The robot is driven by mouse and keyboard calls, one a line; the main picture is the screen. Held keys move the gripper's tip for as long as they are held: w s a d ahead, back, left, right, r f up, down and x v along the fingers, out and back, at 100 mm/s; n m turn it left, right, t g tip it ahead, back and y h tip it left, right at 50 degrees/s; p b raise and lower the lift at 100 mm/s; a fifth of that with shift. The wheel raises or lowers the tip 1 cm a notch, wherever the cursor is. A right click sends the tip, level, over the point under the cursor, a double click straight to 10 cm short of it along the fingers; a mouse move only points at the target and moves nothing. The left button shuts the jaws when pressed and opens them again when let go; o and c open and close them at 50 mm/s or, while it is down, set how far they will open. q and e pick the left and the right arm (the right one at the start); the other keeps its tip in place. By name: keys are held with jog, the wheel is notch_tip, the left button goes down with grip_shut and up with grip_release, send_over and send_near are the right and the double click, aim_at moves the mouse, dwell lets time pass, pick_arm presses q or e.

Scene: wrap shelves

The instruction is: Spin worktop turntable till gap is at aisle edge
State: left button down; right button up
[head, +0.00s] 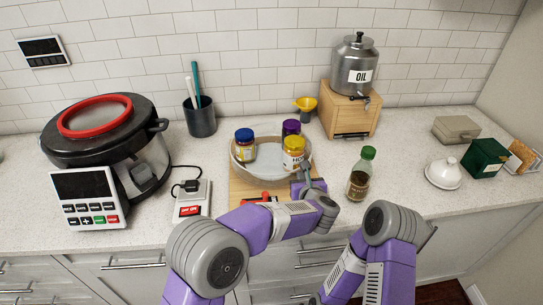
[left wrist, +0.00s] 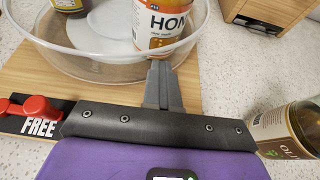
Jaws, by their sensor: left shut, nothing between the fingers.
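The turntable (head: 238,165) is a round, clear-walled tray on a wooden board (head: 240,190). It holds a blue-lidded jar (head: 244,147) at the left, a purple-lidded jar (head: 291,127) at the back and a yellow-lidded honey jar (head: 293,155) at the right front. Bare tray floor shows between the left jar and the honey jar. My left gripper (head: 306,170) is shut and empty at the tray's right front wall, by the honey jar. In the left wrist view its fingertips (left wrist: 160,68) overlap the wall; I cannot tell if they touch. My right gripper is out of view.
A red lever (left wrist: 35,107) marked FREE sits at the board's front. A green-capped bottle (head: 361,174) stands right of my left gripper. A switch box (head: 191,202) and large cooker (head: 110,140) stand left. The wooden oil stand (head: 350,112) is behind right.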

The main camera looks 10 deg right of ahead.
pick_arm(q)
jog(key=shift+a+r, duration=0.1)
jog(key=shift+r, duration=0.05)
jog(key=shift+s+d+b, duration=0.45)
jog(key=shift+s, duration=0.15)
jog(key=shift+s+d+b, duration=0.4)
jog(key=shift+s+d, duration=0.2)
jog(key=shift+s, duration=0.25)
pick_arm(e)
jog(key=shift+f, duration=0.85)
pick_arm(q)
jog(key=shift+s, duration=0.1)
jog(key=v, duration=0.7)
jog(key=shift+s+p, duration=0.25)
jog(key=shift+p, duration=0.1)
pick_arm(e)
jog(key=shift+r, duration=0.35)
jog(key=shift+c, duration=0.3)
